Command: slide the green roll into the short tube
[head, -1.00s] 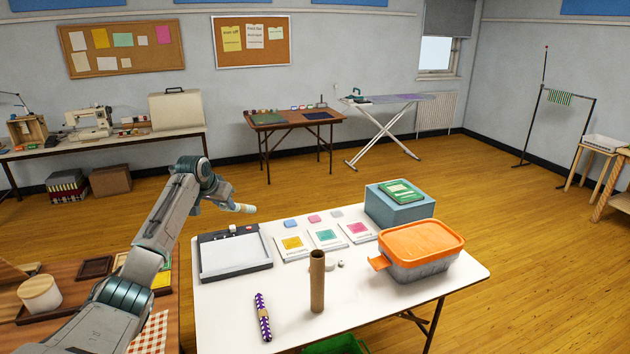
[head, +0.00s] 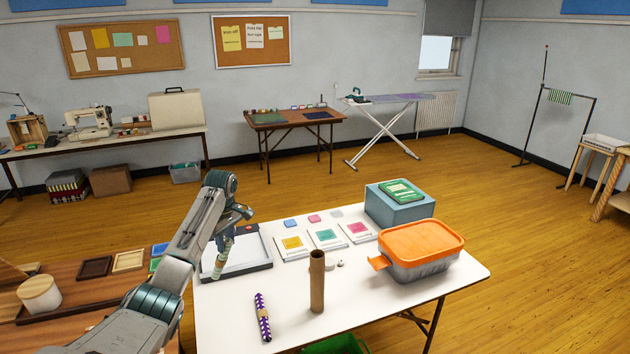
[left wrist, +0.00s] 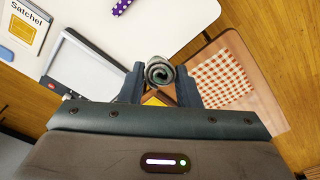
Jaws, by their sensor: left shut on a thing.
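My right gripper is not in view.
A purple patterned roll (head: 262,318) lies left of the tube; small white pieces (head: 340,263) lie behind it. A paper trimmer (head: 250,265) is near the held roll. An orange-lidded box (head: 420,242) stands right. The white table's (head: 375,315) front right is clear.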

